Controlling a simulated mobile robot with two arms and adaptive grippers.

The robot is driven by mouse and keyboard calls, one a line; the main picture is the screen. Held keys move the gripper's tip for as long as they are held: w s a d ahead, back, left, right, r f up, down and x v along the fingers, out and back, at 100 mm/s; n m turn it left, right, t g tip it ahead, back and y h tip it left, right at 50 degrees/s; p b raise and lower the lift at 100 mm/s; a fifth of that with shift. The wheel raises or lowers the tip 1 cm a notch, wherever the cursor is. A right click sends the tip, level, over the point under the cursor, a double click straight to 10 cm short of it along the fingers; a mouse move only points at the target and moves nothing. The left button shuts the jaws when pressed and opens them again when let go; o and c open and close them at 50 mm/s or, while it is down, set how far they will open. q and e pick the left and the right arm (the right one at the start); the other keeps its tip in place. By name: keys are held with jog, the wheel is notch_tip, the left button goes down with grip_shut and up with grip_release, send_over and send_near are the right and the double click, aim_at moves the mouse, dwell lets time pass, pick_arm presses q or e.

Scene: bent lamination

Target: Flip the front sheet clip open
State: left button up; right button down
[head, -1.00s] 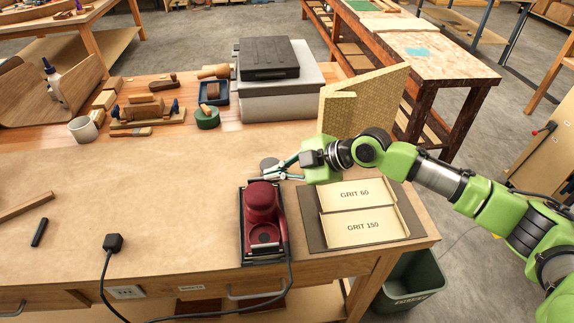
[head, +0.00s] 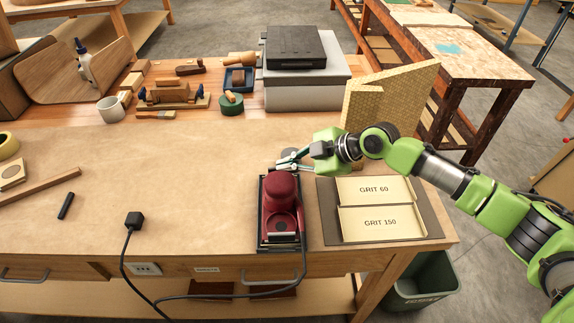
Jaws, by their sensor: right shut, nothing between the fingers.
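A dark red sander (head: 281,187) lies on its dark base on the brown-covered bench, its long side running from near to far. A light metal bar (head: 283,237), apparently a sheet clip, crosses its near end. Whether it is open or shut is too small to tell. My right gripper (head: 285,163) is shut and empty at the sander's far end. Its fingers point left, just beyond the red body; I cannot tell whether they touch the sander. The sander's far end is partly hidden by the fingers. My left gripper is not in view.
A dark mat (head: 329,220) with GRIT 60 (head: 373,198) and GRIT 150 (head: 380,233) sheets lies right of the sander. A black cord (head: 128,245) with a plug lies to the left. A folded tan board (head: 385,100) stands behind my right wrist. The bench's middle left is mostly clear.

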jog(key=shift+w+m+g+b, duration=0.5)
jog(key=shift+w+g+b, duration=0.15)
jog(key=shift+g+b, duration=0.2)
jog(key=shift+w+b, duration=0.25)
jog(key=shift+b, duration=0.05)
jog(key=shift+w+f+b, duration=0.15)
jog(key=shift+w+b, duration=0.7)
jog(key=shift+b, duration=0.3)
jog(key=shift+w, duration=0.1)
